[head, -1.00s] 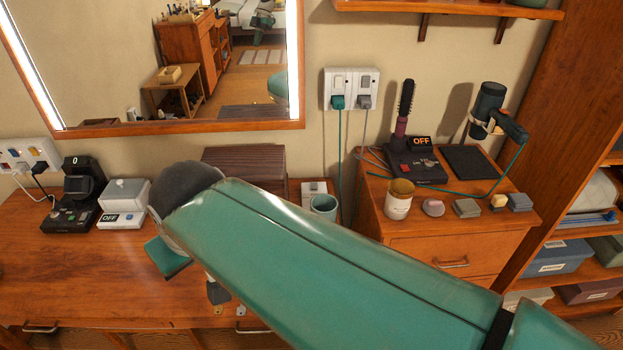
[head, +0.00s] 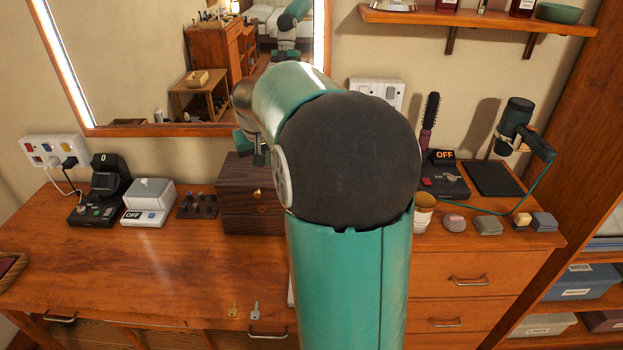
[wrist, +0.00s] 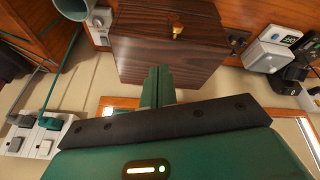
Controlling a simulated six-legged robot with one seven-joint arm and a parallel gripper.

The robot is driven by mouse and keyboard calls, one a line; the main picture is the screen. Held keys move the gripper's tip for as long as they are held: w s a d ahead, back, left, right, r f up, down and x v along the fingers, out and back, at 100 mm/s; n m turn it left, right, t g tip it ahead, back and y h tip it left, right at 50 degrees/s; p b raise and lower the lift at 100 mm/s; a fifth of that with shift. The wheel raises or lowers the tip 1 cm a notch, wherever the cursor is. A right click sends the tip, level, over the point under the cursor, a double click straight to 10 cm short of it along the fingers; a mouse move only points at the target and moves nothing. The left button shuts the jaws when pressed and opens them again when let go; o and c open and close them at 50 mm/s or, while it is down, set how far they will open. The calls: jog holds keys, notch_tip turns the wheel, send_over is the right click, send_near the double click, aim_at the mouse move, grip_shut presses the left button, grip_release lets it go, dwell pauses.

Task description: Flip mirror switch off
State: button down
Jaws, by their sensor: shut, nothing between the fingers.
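The mirror (head: 130,60) hangs on the wall in a wooden frame, and its light strip (head: 58,60) glows white. A left wall plate (head: 52,150) carries coloured switches and plugs. A right wall plate (head: 376,95) is partly hidden by my arm; it also shows in the wrist view (wrist: 38,134) with a teal and a grey plug. I cannot tell which switch belongs to the mirror. My gripper (head: 258,157) is shut and empty by the mirror's lower edge, above the wooden box (head: 250,200). In the wrist view my gripper (wrist: 158,82) points toward that box, apart from it.
A black device (head: 100,190), a white box marked OFF (head: 150,200) and a dark rack (head: 198,205) stand on the desk. Two keys (head: 244,311) lie near its front. A hair-dryer stand (head: 490,175) is right. A shelf (head: 480,20) hangs above.

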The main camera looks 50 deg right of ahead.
jog(key=d+f, duration=0.2)
jog(key=d, duration=0.3)
jog(key=d+f+m, duration=0.1)
jog(key=d+f, duration=0.1)
jog(key=d, duration=0.2)
jog(key=d+f+m, duration=0.1)
jog(key=d+f, duration=0.2)
jog(key=d, duration=0.2)
jog(key=shift+w+d+g, duration=0.3)
jog(key=shift+w+g, duration=0.05)
jog(key=shift+g, duration=0.05)
jog(key=s+d+f+m, duration=0.2)
jog(key=d+f, duration=0.4)
jog(key=d, duration=0.5)
jog(key=shift+s+d+f, duration=0.25)
jog(key=shift+s+d, duration=0.1)
jog(key=shift+s, duration=0.35)
jog(key=shift+f, duration=0.1)
jog(key=x, duration=0.9)
jog(key=a+x, duration=0.1)
jog(key=x, duration=0.3)
jog(key=shift+s+d+f, duration=0.1)
jog(key=shift+s+f, duration=0.1)
jog(key=shift+f, duration=0.3)
jog(key=shift+f, duration=0.1)
jog(key=shift+f, duration=0.15)
